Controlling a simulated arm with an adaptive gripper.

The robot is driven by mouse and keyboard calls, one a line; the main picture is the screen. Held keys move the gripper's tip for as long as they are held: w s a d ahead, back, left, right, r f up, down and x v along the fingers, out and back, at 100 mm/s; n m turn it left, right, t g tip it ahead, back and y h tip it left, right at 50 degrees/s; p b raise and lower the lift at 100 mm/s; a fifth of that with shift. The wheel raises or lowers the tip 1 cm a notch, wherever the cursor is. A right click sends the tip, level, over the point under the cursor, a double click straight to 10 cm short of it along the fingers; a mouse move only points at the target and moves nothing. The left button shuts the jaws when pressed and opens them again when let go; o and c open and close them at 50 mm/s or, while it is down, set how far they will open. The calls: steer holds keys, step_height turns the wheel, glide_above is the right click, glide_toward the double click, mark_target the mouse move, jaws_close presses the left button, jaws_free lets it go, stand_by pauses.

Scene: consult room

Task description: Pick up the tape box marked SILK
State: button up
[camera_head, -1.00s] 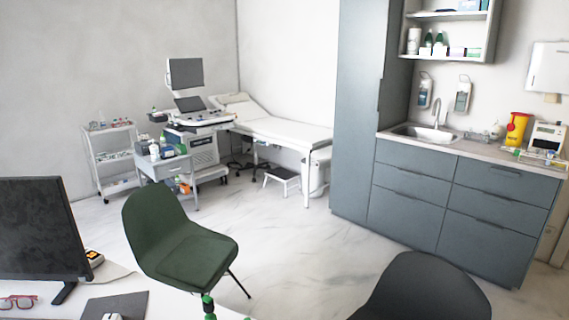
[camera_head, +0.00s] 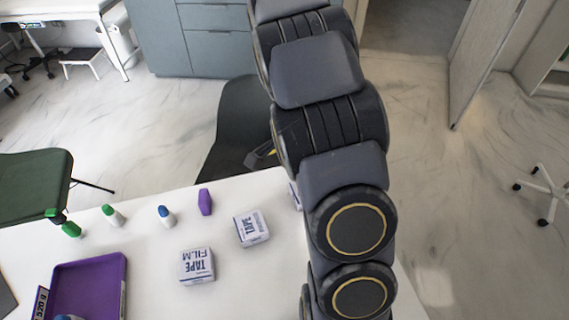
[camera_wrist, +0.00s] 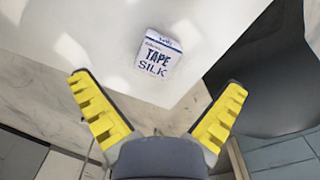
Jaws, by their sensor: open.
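The white and blue tape box marked SILK (camera_wrist: 157,55) lies on the white table (camera_wrist: 120,40) near its edge in the wrist view, its label readable. My gripper (camera_wrist: 158,82) is open, with its two yellow fingers wide apart and nothing between them. The box is beyond the fingertips, roughly centred between them and apart from them.
A tape box marked FILM (camera_head: 197,266) and another tape box (camera_head: 251,228) lie on the table. A dark chair (camera_head: 235,125) stands at the far edge.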

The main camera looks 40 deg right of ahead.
steer(key=d+f+m, duration=0.1)
steer(key=f, duration=0.1)
steer(key=d+f+m, duration=0.1)
steer(key=d+f, duration=0.1)
steer(key=d+f+m, duration=0.1)
steer(key=d+f, duration=0.1)
steer(key=shift+w+d+f+m, duration=0.1)
steer(key=shift+d+f+m, duration=0.15)
steer(key=shift+f+m, duration=0.15)
steer(key=f, duration=0.7)
steer(key=shift+s+f, duration=0.25)
steer(key=shift+f, duration=0.05)
steer(key=c, duration=1)
steer(key=shift+c, duration=0.2)
